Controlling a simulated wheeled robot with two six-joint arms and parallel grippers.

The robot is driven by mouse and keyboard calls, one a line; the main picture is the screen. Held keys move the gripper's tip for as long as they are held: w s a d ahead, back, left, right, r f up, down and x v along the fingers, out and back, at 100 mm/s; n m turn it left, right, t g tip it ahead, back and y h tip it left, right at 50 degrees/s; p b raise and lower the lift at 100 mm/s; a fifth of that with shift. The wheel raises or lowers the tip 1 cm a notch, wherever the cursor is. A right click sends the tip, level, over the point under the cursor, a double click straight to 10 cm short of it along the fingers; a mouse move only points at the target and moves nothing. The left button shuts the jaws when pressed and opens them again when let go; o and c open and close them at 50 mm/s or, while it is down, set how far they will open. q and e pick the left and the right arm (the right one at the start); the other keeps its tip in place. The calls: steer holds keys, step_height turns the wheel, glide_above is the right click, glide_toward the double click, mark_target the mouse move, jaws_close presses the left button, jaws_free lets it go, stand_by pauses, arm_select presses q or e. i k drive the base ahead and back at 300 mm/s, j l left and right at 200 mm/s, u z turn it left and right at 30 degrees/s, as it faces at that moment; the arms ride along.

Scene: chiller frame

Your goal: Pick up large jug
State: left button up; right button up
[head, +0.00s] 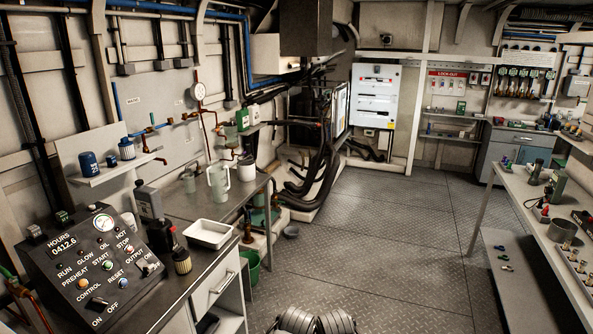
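A tall pale grey-green jug (218,184) stands upright on the metal bench at the left, close to the bench's middle. A smaller jug-like vessel (188,180) stands just left of it, nearer the wall. The taller one looks like the large jug. A white container (246,170) stands behind it to the right.
A white tray (209,233) lies on the bench in front of the jug. Dark bottles (160,236) and a control panel (95,268) stand nearer left. Copper pipes (205,116) run along the wall behind. A green bucket (250,268) is beside the bench. The central floor (380,235) is clear.

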mark_target(220, 176)
steer(key=i, duration=1.85)
steer(key=i+l+u, duration=0.2)
steer(key=i, duration=0.65)
steer(key=j, duration=0.1)
